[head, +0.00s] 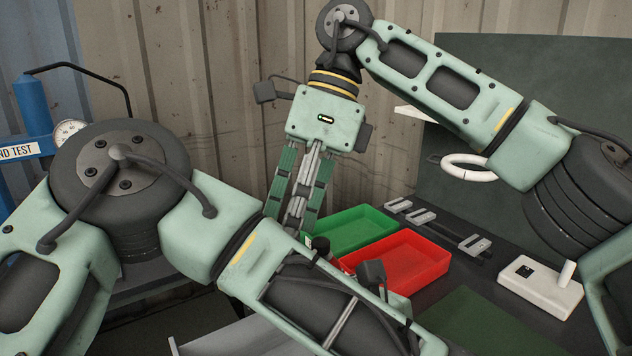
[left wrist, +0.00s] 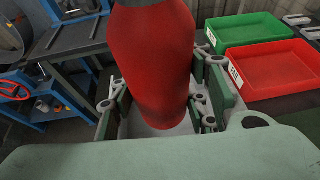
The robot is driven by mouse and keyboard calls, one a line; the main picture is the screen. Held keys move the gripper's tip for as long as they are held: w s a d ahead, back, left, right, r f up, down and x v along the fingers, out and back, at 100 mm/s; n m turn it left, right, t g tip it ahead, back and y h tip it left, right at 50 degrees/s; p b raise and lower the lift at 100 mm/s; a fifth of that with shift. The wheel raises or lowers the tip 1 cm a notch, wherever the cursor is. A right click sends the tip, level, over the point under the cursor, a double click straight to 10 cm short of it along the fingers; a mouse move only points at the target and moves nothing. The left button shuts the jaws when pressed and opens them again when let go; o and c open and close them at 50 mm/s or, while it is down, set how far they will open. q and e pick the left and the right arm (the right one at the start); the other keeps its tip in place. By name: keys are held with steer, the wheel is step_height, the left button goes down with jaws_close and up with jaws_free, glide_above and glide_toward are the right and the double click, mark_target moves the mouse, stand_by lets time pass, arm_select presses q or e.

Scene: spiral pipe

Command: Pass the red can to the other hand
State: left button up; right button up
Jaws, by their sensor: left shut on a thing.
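The red can (left wrist: 155,60) fills the middle of the left wrist view, its dark grey end at the top edge. My left gripper (left wrist: 163,100) is shut on it, with a finger on either side. In the head view my left arm covers most of this gripper and the can. My right gripper (head: 296,200) points down in the middle of the head view, above and behind my left forearm. Its fingertips are partly hidden, and I cannot tell whether it is open or shut. I cannot tell whether it touches the can.
A green tray (head: 352,226) and a red tray (head: 440,268) stand on the dark bench to the right of the grippers. A white device (head: 540,290) and a white ring (head: 469,174) are farther right. A blue test stand (head: 36,110) is at the left.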

arm_select(q)
steer(key=shift+s, duration=0.1)
arm_select(e)
steer(key=r+t+h, duration=0.1)
steer(key=s+d+r+n+t+h, duration=0.1)
steer(key=r, duration=0.1)
steer(key=d+r+h, duration=0.1)
steer(key=shift+s+d+r+n+t, duration=0.2)
steer(key=shift+s+r+n+t, duration=0.15)
steer(key=shift+n+t, duration=0.05)
steer(key=shift+s+d+r+t+h, duration=0.1)
steer(key=shift+d+r+t+h, duration=0.15)
steer(key=shift+d+t+h, duration=0.05)
step_height(320, 180, down, 12)
steer(key=shift+r, duration=0.15)
steer(key=shift+c, duration=0.4)
steer(key=shift+s, duration=0.1)
steer(key=c, duration=1.3)
arm_select(q)
steer(key=o, duration=1.5)
